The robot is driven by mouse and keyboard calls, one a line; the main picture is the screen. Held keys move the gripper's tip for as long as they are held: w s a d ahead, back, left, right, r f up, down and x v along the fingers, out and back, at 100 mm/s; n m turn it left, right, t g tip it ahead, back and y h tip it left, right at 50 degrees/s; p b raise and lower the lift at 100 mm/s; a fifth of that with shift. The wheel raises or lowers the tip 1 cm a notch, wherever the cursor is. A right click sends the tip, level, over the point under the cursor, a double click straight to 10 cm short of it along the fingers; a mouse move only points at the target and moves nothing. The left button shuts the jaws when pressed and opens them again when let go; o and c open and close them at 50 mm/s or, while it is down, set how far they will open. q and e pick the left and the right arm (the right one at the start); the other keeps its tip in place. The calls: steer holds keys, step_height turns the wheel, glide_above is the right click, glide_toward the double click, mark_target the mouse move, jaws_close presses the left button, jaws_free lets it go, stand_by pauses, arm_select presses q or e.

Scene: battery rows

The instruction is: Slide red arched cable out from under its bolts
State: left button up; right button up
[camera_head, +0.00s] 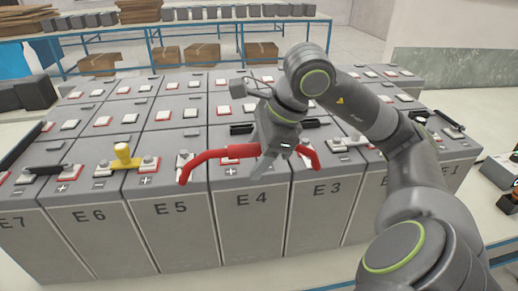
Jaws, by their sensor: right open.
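The red arched cable (207,157) spans the front battery row from E5, across E4, to E3. Its left end reaches the front edge near E5 and its right end shows at E3. My right gripper (265,167) is open over the cable's middle, above E4, with its fingers pointing down. The gripper hides part of the cable, and I cannot tell whether the fingers touch it. A bolt (184,157) shows near the cable's left end; the bolt at its right end is hard to make out. My left gripper is out of view.
Black cables lie near E7 (42,170) and at the right end (447,121). More batteries stand behind. A blue-framed shelf (240,22) with boxes is at the back. My right arm covers the right side.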

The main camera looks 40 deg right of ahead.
steer(key=shift+r, duration=0.1)
steer(key=b+v, duration=0.1)
steer(key=v, duration=0.7)
steer(key=shift+s+d+r+b, duration=0.1)
steer(key=shift+r+b, duration=0.15)
steer(key=shift+b, duration=0.15)
steer(key=v, duration=0.8)
steer(key=shift+s+r+p, duration=0.15)
steer(key=shift+r+p, duration=0.15)
steer(key=shift+p, duration=0.1)
